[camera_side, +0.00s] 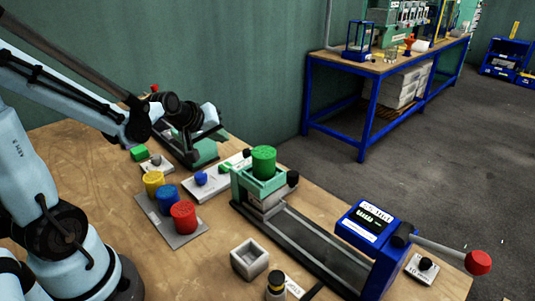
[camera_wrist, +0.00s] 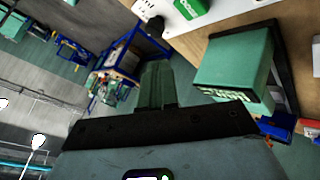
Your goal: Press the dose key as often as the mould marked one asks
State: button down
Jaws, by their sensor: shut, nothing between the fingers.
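My gripper (camera_side: 208,128) hangs over the back left of the bench near a green-and-black press (camera_side: 205,152). In the wrist view its fingers (camera_wrist: 158,85) are together with nothing between them. A green cylinder (camera_side: 264,162) sits in a pale green press holder. I cannot make out which mould is marked one.
Yellow, blue and red cylinders (camera_side: 184,217) stand on a grey plate. A blue display box (camera_side: 366,228) with a red-ended lever (camera_side: 478,262) is at right. An empty grey square cup (camera_side: 250,259) is in front. In the wrist view a green box (camera_wrist: 235,65) is at right.

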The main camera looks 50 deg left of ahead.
aim_at(223, 167)
notch_tip(223, 167, up, 3)
jog(key=shift+r, duration=0.1)
dwell(0.5)
jog(key=shift+f, duration=4.4)
jog(key=shift+f, duration=0.25)
jog(key=shift+f, duration=0.2)
jog(key=shift+f, duration=0.5)
jog(key=shift+r, duration=0.95)
